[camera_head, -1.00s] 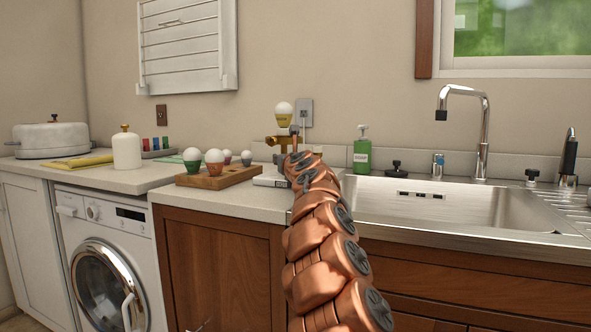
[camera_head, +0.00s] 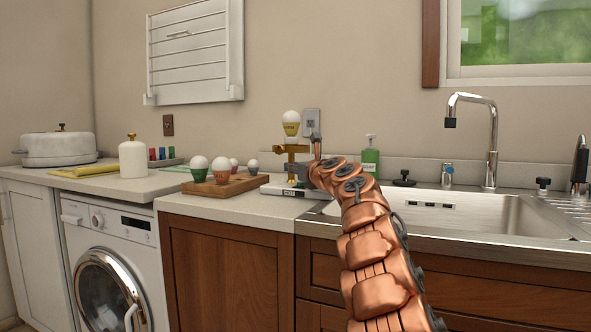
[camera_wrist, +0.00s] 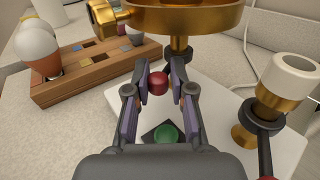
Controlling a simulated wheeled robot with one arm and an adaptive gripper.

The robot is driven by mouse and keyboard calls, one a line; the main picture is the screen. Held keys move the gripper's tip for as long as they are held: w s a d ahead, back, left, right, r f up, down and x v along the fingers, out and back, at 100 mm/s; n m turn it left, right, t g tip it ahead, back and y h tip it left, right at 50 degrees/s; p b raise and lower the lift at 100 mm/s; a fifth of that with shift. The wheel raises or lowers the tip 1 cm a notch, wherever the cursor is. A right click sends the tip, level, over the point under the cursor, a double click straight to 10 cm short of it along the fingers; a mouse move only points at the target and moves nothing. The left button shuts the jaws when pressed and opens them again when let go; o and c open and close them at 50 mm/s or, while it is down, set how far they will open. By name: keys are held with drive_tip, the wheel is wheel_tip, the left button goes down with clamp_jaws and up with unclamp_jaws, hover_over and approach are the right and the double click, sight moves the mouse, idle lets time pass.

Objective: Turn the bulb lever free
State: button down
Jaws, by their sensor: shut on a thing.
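A brass fixture (camera_head: 291,150) stands on a white base (camera_head: 283,190) on the counter, with a white-and-yellow bulb (camera_head: 291,122) upright on top. In the wrist view, its brass ring (camera_wrist: 190,18) is above my gripper (camera_wrist: 160,80). My gripper is shut on a small red knob (camera_wrist: 158,84), which sits between the fingertips. The lever's shaft behind the knob is hidden. A green button (camera_wrist: 166,134) on a dark plate lies below the fingers.
Left of the fixture, a wooden tray (camera_head: 240,186) holds several bulbs. At the right in the wrist view stands a brass post with a white cup (camera_wrist: 292,78), a dark collar and a red-tipped rod. The sink (camera_head: 470,212) and soap bottle (camera_head: 370,158) are to the right.

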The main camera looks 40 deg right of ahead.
drive_tip(key=shift+w+a, duration=0.1)
drive_tip(key=shift+a, duration=0.25)
drive_tip(key=c, duration=1.2)
unclamp_jaws()
drive_tip(key=shift+o, duration=0.7)
drive_tip(key=shift+d, duration=0.2)
drive_tip(key=shift+s, duration=0.2)
drive_tip(key=shift+s+a, duration=0.15)
drive_tip(key=shift+s, duration=2)
drive_tip(key=shift+s+a, duration=0.2)
drive_tip(key=shift+s, duration=1.05)
drive_tip(key=shift+s+a, duration=0.15)
drive_tip(key=shift+s, duration=1.05)
drive_tip(key=shift+s+a, duration=0.2)
drive_tip(key=shift+s, duration=1.05)
